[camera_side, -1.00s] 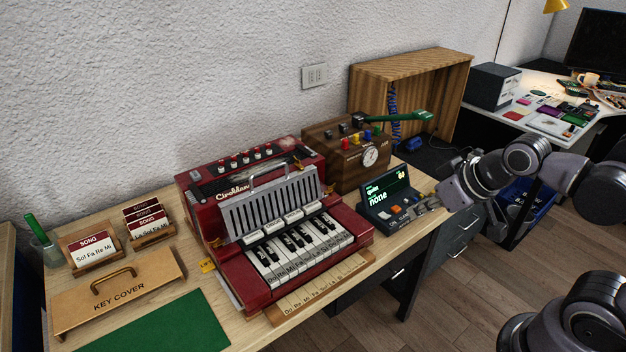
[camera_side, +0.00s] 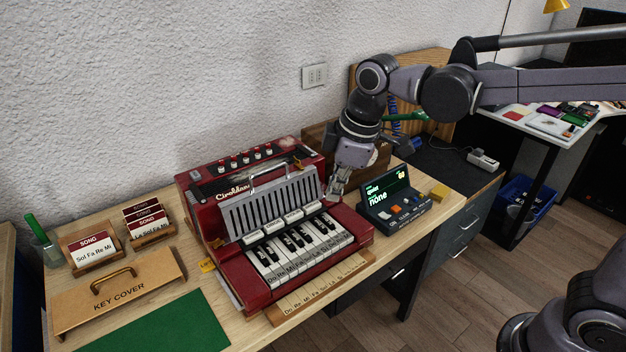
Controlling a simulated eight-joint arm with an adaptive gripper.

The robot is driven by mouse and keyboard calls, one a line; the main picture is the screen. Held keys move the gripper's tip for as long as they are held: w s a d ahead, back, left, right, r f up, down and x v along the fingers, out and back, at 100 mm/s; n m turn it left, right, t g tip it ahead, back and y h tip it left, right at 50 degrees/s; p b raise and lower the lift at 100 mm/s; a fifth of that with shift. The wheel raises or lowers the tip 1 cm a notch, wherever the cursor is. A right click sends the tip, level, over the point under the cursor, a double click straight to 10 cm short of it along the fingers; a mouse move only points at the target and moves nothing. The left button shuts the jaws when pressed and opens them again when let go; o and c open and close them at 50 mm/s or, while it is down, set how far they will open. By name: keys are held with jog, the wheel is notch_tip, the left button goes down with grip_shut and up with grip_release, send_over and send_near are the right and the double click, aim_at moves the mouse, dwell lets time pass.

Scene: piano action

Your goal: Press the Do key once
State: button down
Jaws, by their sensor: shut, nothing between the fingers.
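The red toy piano (camera_side: 243,283) stands on the wooden table with its keys facing front. Its white and black keys are uncovered, with note names on the white ones. The Do key (camera_side: 270,279) is at the left end of the row. My gripper (camera_side: 334,197) is shut and empty, pointing down above the piano's right back part, behind the right end of the keys. It is well to the right of the Do key. I cannot tell whether the fingertips touch the piano.
A small device (camera_side: 395,208) with a screen reading "none" stands right of the piano. A wooden box with a dial is partly hidden behind my arm. A key cover (camera_side: 118,300), song cards (camera_side: 92,250) and a green mat (camera_side: 160,327) lie left.

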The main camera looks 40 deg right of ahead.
aim_at(270, 279)
jog(key=w+a+f+n+g, duration=0.1)
jog(key=w+a+f+n, duration=0.1)
jog(key=a, duration=0.4)
jog(key=w+a+f+n+g, duration=0.1)
jog(key=w+a+f+n, duration=0.2)
jog(key=a+n, duration=0.2)
jog(key=shift+a+n+g+h, duration=0.3)
jog(key=shift+a+g+h, duration=0.1)
jog(key=shift+a, duration=0.45)
jog(key=shift+f, duration=0.1)
notch_tip(270, 279, down, 14)
